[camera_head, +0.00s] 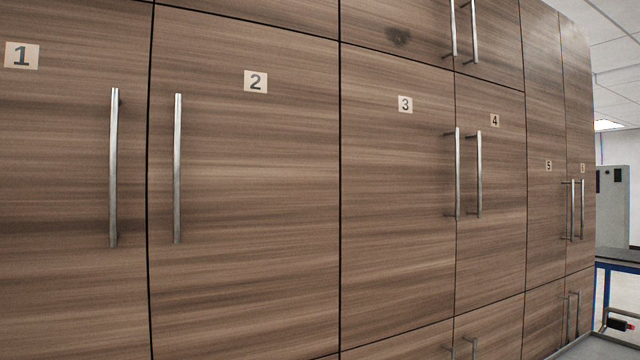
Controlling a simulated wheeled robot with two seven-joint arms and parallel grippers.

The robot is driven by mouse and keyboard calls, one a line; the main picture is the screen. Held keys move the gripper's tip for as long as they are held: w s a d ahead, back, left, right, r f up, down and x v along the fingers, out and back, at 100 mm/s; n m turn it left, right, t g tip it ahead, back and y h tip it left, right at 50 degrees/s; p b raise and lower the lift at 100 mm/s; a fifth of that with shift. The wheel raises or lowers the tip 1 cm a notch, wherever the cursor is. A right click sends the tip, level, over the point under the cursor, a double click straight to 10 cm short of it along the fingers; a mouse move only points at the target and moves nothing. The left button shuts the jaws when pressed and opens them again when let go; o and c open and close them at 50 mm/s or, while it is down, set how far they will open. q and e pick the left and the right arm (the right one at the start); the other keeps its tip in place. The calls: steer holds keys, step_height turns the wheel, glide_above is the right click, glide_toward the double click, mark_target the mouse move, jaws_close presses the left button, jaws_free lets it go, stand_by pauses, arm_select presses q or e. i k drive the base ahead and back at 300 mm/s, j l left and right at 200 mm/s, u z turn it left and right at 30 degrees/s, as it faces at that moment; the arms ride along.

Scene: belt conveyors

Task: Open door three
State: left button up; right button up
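Door three (398,200) is a brown wood-grain cabinet door right of the middle of the head view. It carries a small pale label with the number 3 (405,104). Its handle (457,172) is a vertical silver bar near the door's right edge, close beside the handle of door four (479,173). Door three looks closed, flush with the doors around it. Neither of my grippers shows in the view.
Door one (60,180) and door two (250,200) fill the left side, each with a vertical bar handle. Doors five and six stand farther right. More doors lie above and below. Past the cabinet's right end are a grey machine (612,205) and a blue-framed table (618,256).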

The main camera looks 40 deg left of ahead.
mark_target(399, 185)
steer(key=u, duration=0.95)
